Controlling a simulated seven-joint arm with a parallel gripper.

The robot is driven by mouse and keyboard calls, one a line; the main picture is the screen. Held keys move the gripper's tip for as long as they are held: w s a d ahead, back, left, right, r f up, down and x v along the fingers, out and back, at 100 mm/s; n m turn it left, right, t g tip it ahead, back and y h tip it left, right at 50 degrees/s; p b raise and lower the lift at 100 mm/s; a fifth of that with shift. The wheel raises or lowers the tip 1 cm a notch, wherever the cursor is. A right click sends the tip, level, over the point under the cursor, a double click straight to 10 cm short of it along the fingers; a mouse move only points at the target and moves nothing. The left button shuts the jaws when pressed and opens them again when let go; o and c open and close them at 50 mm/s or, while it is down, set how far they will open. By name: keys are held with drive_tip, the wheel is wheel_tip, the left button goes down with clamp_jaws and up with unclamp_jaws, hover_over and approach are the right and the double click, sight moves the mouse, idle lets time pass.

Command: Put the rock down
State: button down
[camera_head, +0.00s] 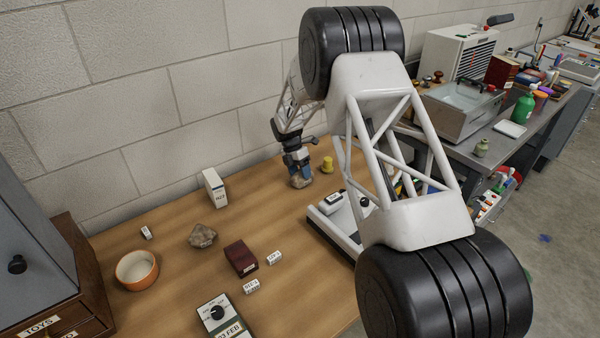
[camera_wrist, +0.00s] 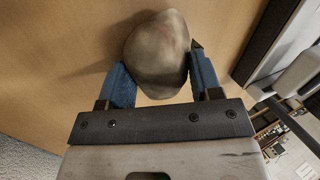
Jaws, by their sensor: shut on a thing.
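A rounded grey-tan rock (camera_wrist: 157,52) sits between the two blue fingers of my gripper (camera_wrist: 160,78) in the wrist view. My gripper is shut on it. In the head view my gripper (camera_head: 297,166) points down at the back right of the wooden table (camera_head: 170,255), with the held rock (camera_head: 300,181) at its tips, at or just above the surface; I cannot tell whether it touches. A second brownish rock (camera_head: 203,236) lies on the table to the left.
A white box (camera_head: 214,188), a dark red box (camera_head: 241,258), small label blocks (camera_head: 274,258), an orange bowl (camera_head: 137,270) and a meter (camera_head: 216,314) stand on the table. A yellow piece (camera_head: 327,164) is just right of my gripper. A scale-like device (camera_head: 333,228) stands at the right edge.

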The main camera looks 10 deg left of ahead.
drive_tip(key=shift+c, duration=1.4)
unclamp_jaws()
drive_tip(key=shift+f, duration=0.1)
drive_tip(key=v, duration=1.2)
